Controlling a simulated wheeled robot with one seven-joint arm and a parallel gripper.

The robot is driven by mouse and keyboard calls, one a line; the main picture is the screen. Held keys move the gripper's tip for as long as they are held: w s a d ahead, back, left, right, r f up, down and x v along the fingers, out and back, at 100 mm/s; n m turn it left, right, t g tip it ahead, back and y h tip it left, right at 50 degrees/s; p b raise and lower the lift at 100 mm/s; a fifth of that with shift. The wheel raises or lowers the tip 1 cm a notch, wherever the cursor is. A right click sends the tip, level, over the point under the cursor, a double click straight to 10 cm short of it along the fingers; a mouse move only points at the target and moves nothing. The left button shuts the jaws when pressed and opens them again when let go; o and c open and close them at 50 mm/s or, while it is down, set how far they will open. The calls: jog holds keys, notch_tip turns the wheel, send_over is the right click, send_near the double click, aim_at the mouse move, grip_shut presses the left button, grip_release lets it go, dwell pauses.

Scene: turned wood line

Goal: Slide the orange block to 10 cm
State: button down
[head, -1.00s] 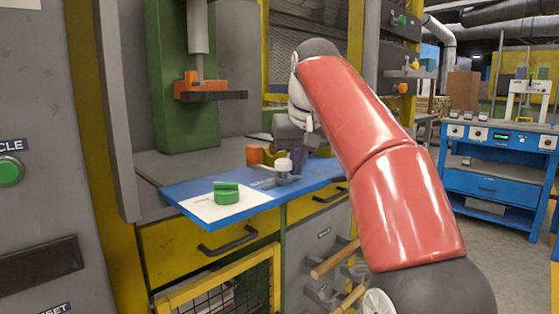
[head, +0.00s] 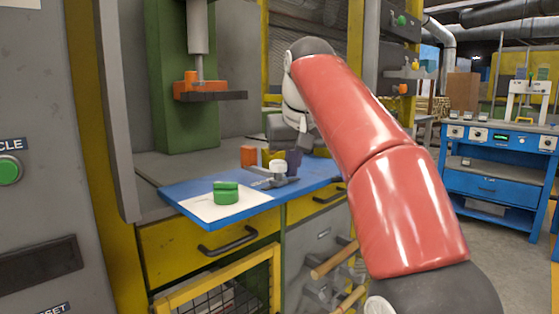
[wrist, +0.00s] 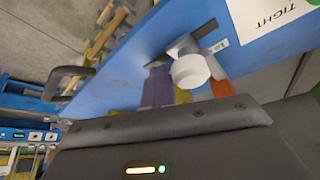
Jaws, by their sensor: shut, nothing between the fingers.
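The orange block (head: 248,156) stands at the back of the blue board in the head view. In the wrist view an orange piece (wrist: 220,88) shows just past the white knob, partly hidden by my gripper's dark body. The white round knob (head: 278,166) sits on a grey bracket beside the block; it is large in the wrist view (wrist: 190,70). My gripper (head: 278,128) is dark grey, shut and empty, behind and above the knob. Its fingertips are not clearly seen, and I cannot tell whether it touches the block.
The blue board (head: 245,208) carries a green knob (head: 226,192) on a white label. A press with an orange clamp (head: 200,86) rises behind. Yellow drawers with handles lie below the board.

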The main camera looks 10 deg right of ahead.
jog(key=shift+s+a, duration=0.45)
jog(key=shift+a, duration=0.2)
dwell(0.4)
jog(key=shift+r, duration=0.1)
jog(key=r+p, duration=0.4)
jog(key=p, duration=0.1)
jog(key=shift+w+d+r, duration=0.2)
jog(key=shift+d+r, duration=0.15)
notch_tip(320, 180, up, 2)
jog(key=shift+w+d+r+p, duration=0.1)
jog(key=shift+w+d+p, duration=0.05)
jog(key=shift+p, duration=0.35)
jog(key=s+d+f, duration=0.2)
jog(key=s+f, duration=1.1)
jog(key=f, duration=0.1)
jog(key=s+d+f+m, duration=0.1)
jog(key=s+d+f, duration=0.1)
jog(key=s+f, duration=1.1)
notch_tip(320, 180, down, 2)
jog(key=shift+s+f+h, duration=0.15)
jog(key=shift+s+h, duration=0.15)
jog(key=shift+s, duration=0.1)
